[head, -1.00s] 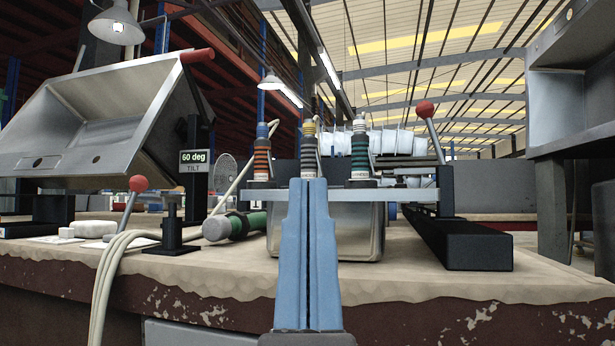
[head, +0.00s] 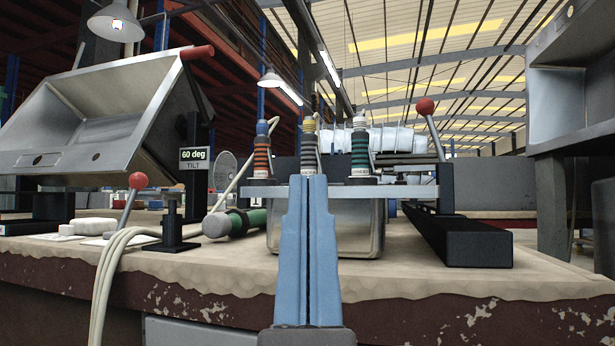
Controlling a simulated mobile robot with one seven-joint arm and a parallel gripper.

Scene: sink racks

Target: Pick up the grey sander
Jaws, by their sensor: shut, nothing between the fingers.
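Three slim upright banded tools stand in a metal rack plate (head: 400,192). The middle one, with grey and black bands and a yellowish top (head: 310,146), looks like the grey sander. An orange-banded tool (head: 262,155) is on its left and a teal-banded one (head: 360,152) on its right. My gripper (head: 308,180) is in front of the rack, fingers pointing up, shut and empty. Its blue fingertips overlap the lower end of the middle tool in the picture. I cannot tell the gap in depth. The fingers hide part of the plate and the metal basin (head: 350,225) below.
A green and grey cylinder (head: 237,223) lies left of the basin, near pale cables (head: 108,265). A tilted sink (head: 85,120) stands left; a red-knobbed lever (head: 137,182) is in front of it. A black rail (head: 465,235) lies right. The right front worktop (head: 540,275) is clear.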

